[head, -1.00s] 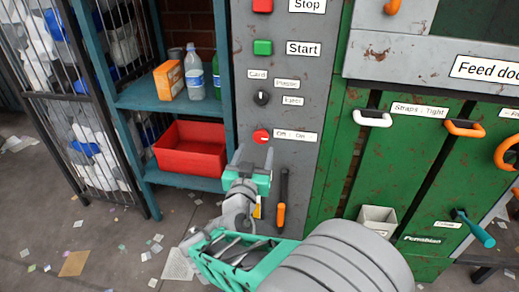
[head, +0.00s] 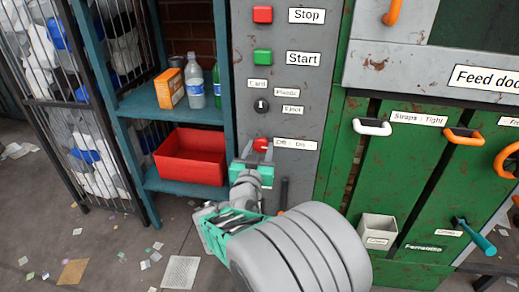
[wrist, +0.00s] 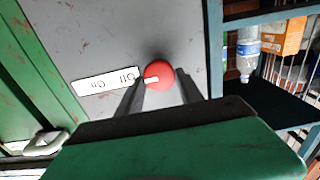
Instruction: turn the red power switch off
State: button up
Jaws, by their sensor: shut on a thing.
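The red power switch (head: 261,145) is a round knob on the grey control panel, left of its "Off / On" label (head: 295,144). In the wrist view the red knob (wrist: 160,72) sits between the two fingers, and its white mark points toward the upside-down label (wrist: 105,84). My gripper (head: 256,154) is at the panel, its fingers one on each side of the knob. In the wrist view my gripper (wrist: 160,85) is shut on the knob. The fingers cover part of the knob's sides in the head view.
Above the switch are a black selector knob (head: 261,106), a green Start button (head: 262,57) and a red Stop button (head: 262,15). A blue shelf (head: 150,110) with a red bin (head: 190,158) stands left. Green straps panels with handles (head: 372,127) lie right.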

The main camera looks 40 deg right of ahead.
jog(key=c, duration=0.7)
jog(key=shift+n, duration=0.3)
jog(key=n, duration=0.2)
jog(key=shift+a+n, duration=0.1)
jog(key=shift+n, duration=0.2)
jog(key=n+p, duration=0.1)
jog(key=n, duration=0.2)
jog(key=shift+w+n, duration=0.15)
jog(key=shift+n, duration=0.15)
jog(key=n+p, duration=0.2)
jog(key=n, duration=0.3)
jog(key=shift+f, duration=0.1)
jog(key=n+p, duration=0.1)
jog(key=n, duration=0.2)
jog(key=n+p, duration=0.2)
jog(key=n, duration=0.1)
jog(key=shift+a+f, duration=0.1)
jog(key=shift+f, duration=0.1)
